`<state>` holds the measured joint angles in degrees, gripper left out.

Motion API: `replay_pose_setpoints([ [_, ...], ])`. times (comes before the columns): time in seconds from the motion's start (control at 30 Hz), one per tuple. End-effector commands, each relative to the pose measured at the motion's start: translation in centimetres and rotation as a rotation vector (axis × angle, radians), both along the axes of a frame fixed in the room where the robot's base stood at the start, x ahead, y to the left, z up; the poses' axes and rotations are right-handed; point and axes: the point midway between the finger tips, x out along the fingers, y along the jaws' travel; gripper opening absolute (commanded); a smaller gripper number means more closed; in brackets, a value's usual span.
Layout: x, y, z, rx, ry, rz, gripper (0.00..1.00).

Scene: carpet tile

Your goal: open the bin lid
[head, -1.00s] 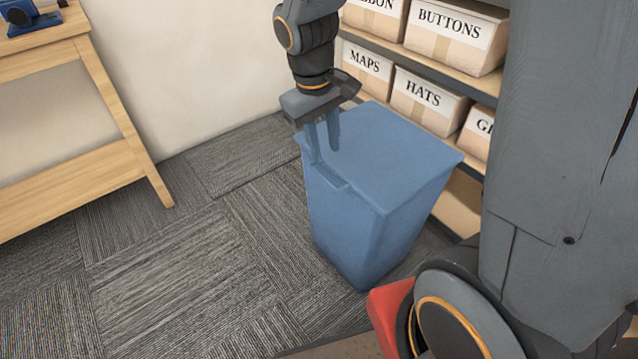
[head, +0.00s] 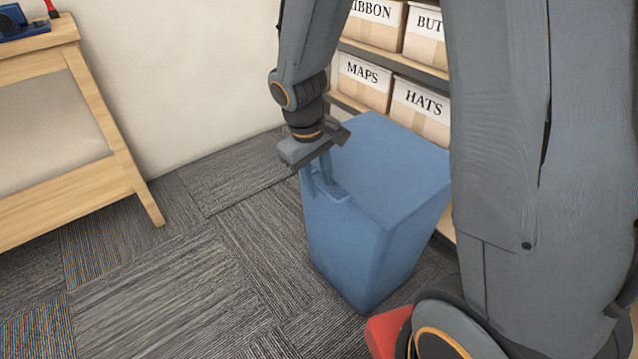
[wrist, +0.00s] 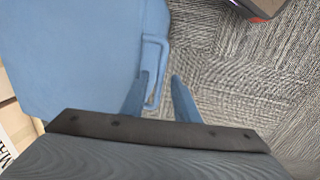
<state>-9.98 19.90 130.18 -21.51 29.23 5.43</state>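The blue bin (head: 345,255) stands on the carpet in the head view, with its flat blue lid (head: 390,170) down on top. A small handle lip (head: 342,198) juts from the lid's near-left edge. My gripper (head: 327,190) points down at that edge, its fingers at the lip. In the wrist view, the lid (wrist: 80,55) fills the left and the lip (wrist: 154,55) runs along its edge. The fingers (wrist: 161,78) are apart, one on each side of the lip. I cannot tell whether either finger touches it.
A shelf with labelled boxes, such as the MAPS box (head: 363,85) and the HATS box (head: 420,108), stands close behind the bin. A wooden table (head: 125,150) is at the left. The carpet (head: 180,285) left of the bin is clear.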

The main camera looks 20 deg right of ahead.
Motion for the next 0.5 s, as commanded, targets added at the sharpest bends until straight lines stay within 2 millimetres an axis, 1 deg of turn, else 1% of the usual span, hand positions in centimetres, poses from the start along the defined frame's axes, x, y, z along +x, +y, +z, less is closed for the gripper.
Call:
replay_pose_setpoints([
  [0.27,0.03,-0.05,-0.24,0.000,-0.001,0.000,0.28],
  [0.3,0.02,-0.05,-0.23,0.000,-0.001,0.000,0.26],
  [0.43,0.02,-0.04,-0.24,0.000,-0.001,0.000,0.04],
  [0.47,0.02,-0.04,-0.24,0.000,-0.001,0.000,0.00],
  [0.5,0.02,-0.04,-0.23,0.000,-0.001,0.000,0.00],
])
